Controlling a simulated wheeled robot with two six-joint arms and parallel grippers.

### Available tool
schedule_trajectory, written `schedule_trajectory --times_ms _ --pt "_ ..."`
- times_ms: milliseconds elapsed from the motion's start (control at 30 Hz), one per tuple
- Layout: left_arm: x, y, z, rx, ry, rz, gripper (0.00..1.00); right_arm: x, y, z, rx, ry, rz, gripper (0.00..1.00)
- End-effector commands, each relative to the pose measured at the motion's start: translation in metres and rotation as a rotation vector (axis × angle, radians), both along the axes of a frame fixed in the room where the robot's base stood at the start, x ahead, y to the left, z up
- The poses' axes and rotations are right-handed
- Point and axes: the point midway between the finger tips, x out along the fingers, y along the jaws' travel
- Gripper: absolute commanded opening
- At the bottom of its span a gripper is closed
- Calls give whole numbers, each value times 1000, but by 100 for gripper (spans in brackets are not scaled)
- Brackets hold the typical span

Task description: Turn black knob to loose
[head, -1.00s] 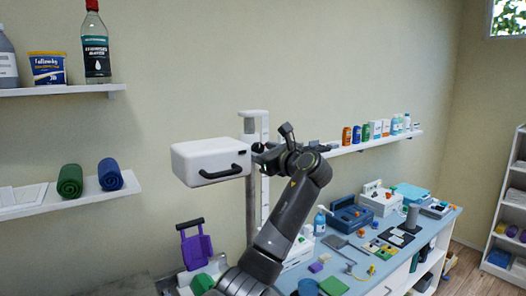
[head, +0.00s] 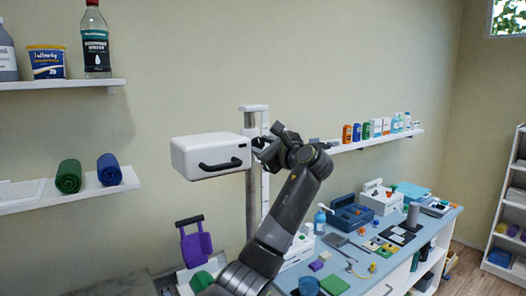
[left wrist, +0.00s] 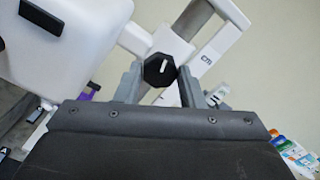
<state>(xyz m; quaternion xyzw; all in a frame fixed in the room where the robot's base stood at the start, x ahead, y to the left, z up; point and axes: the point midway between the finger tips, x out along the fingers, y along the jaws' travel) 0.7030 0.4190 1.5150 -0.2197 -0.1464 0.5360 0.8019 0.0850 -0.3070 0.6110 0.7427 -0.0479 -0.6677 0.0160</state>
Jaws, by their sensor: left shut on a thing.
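The black knob (left wrist: 155,74) shows in the left wrist view as a dark faceted disc with a short white mark. It sits on a white bracket of the column stand. My left gripper (left wrist: 160,82) has a grey finger on either side of the knob and is shut on it. In the head view my left gripper (head: 262,146) is at the column, just right of the white box head (head: 210,156) with its dark handle. The knob is hidden there behind the gripper. My right gripper is in neither view.
A white scale marked "cm" (left wrist: 208,58) runs beside the column. A wall shelf (head: 378,140) with bottles is to the right, and a shelf (head: 70,194) with rolled towels to the left. A cluttered blue bench (head: 405,262) stands below right.

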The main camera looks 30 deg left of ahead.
Motion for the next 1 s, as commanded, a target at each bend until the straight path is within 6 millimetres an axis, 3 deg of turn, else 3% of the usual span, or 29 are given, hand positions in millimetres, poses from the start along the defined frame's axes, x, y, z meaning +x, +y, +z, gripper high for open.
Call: schedule_trajectory --times_ms 1000 --pt "0 0 -3 -369 -894 1 13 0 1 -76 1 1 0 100"
